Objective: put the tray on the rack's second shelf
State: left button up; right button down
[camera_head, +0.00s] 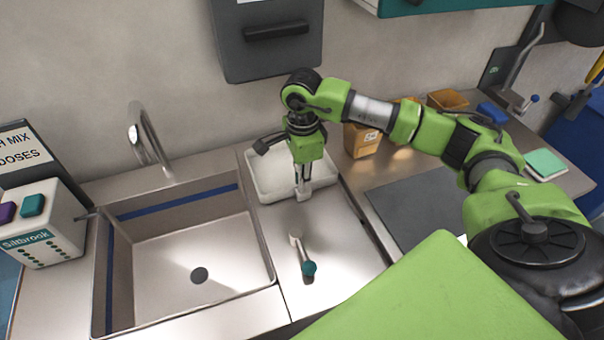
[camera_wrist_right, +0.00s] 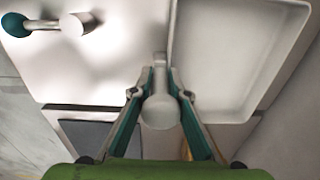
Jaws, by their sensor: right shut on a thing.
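The tray (camera_head: 262,192) is white, shallow and rectangular. It lies level at the back of the steel counter, right of the sink; I cannot tell whether it touches the counter. My right gripper (camera_head: 303,188) points down at its near edge and is shut on its rim. In the right wrist view the tray (camera_wrist_right: 235,70) is on the right, and my gripper (camera_wrist_right: 160,88) meets its side wall. A rounded pale grey piece (camera_wrist_right: 160,112) shows between the fingers; I cannot tell if it belongs to the tray. The rack is not in view. My left gripper is not in view.
A teal-ended tool (camera_head: 303,258) lies on the counter just in front of the tray. The sink (camera_head: 190,265) with a faucet (camera_head: 145,140) is at left. Amber bins (camera_head: 362,140) and a dark mat (camera_head: 410,208) are at right. A grey wall box (camera_head: 268,45) hangs above.

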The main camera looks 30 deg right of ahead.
jog(key=shift+f+b, duration=0.25)
jog(key=shift+b, duration=0.05)
jog(key=c, duration=1.9)
grip_release()
jog(key=shift+r, duration=0.1)
